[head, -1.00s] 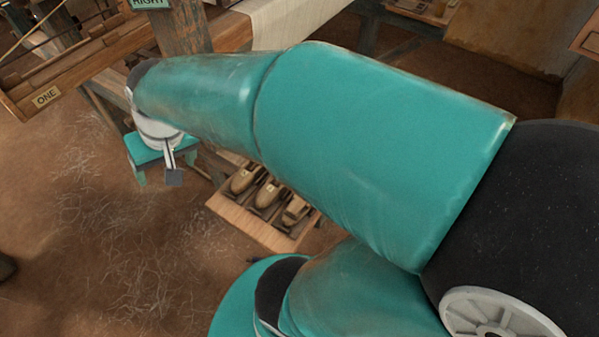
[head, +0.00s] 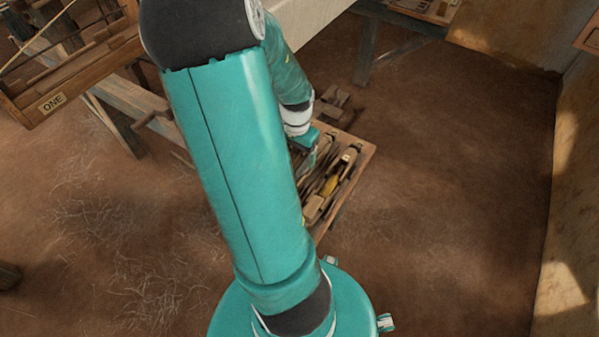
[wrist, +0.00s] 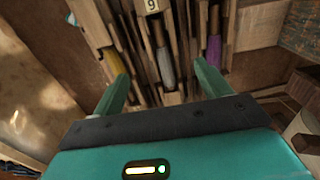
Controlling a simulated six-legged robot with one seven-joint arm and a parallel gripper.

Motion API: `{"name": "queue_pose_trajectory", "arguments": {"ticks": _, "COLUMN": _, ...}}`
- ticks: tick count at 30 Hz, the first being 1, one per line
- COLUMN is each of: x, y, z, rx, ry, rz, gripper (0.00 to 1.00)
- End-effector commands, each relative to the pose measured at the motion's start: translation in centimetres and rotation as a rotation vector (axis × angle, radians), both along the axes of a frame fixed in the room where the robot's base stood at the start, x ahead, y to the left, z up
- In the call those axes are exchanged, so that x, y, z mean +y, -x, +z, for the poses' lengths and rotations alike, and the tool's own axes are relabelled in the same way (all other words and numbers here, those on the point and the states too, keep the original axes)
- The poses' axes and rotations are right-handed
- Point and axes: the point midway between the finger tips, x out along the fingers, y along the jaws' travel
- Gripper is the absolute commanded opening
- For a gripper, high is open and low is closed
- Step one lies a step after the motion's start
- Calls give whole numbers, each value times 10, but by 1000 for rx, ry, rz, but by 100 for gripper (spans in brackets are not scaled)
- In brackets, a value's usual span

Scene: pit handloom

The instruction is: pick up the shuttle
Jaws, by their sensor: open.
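Several wooden shuttles lie side by side in slots of a wooden tray (head: 366,157). In the wrist view, one shuttle with yellow thread (wrist: 112,63) is at the left, one with pale grey thread (wrist: 166,66) is in the middle below a tag marked 9, and one with purple thread (wrist: 213,50) is at the right. My gripper (wrist: 161,72) is open and empty, its fingers either side of the grey-thread shuttle in the picture; its height above the tray is unclear. In the head view my gripper (head: 309,153) is over the tray, which my arm partly hides.
A loom beam with a tag marked ONE (head: 52,103) stands at the upper left. A wall (head: 575,200) rises at the right. The earth floor (head: 440,230) between tray and wall is clear.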

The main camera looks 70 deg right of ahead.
Motion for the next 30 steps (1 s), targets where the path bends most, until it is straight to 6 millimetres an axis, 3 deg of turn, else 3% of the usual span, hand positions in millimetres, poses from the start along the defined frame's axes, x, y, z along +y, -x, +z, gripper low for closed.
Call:
{"name": "queue_pose_trajectory", "arguments": {"ticks": 4, "x": 1, "y": 0, "z": -29, "rx": 3, "ry": -4, "rz": -1, "gripper": 76}}
{"name": "queue_pose_trajectory", "arguments": {"ticks": 13, "x": 2, "y": -3, "z": -56, "rx": 2, "ry": -2, "rz": 2, "gripper": 76}}
{"name": "queue_pose_trajectory", "arguments": {"ticks": 21, "x": 2, "y": -6, "z": -94, "rx": 1, "ry": -1, "rz": 1, "gripper": 76}}
{"name": "queue_pose_trajectory", "arguments": {"ticks": 29, "x": 2, "y": -7, "z": -98, "rx": -1, "ry": 0, "rz": 4, "gripper": 76}}
{"name": "queue_pose_trajectory", "arguments": {"ticks": 30, "x": 2, "y": -7, "z": -98, "rx": -1, "ry": 0, "rz": 4, "gripper": 72}}
